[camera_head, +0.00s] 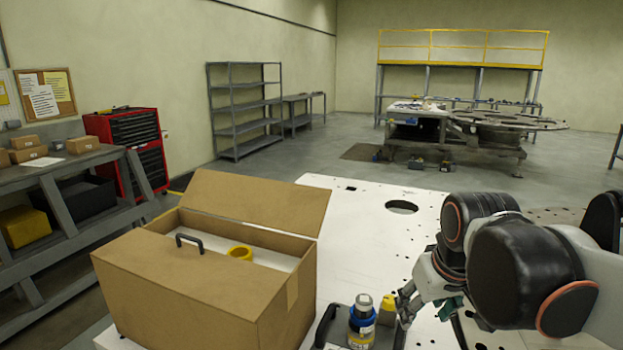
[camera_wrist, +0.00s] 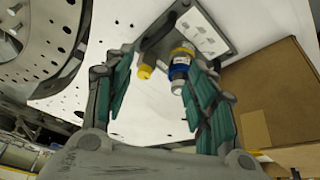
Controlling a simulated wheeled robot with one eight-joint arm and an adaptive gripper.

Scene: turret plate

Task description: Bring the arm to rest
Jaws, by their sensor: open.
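My gripper (camera_head: 408,303) is at the lower right of the head view, over the white plate (camera_head: 350,213), just right of a blue bottle (camera_head: 361,325) and a small yellow item (camera_head: 387,311). In the wrist view my gripper (camera_wrist: 160,78) has its green-padded fingers spread apart, with nothing clamped in them. The blue bottle (camera_wrist: 181,62) and the yellow item (camera_wrist: 145,71) show beyond the fingers, by a grey tray (camera_wrist: 205,38). The exact gap between fingers and bottle is hard to tell. My arm is folded at the right.
An open cardboard box (camera_head: 180,285) stands left of the bottle, with a yellow ring (camera_head: 239,252) and a black handle (camera_head: 189,241) inside. The plate behind my gripper is mostly bare, with a round hole (camera_head: 402,207). A shelf (camera_head: 60,215) and red cabinet (camera_head: 128,145) stand left.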

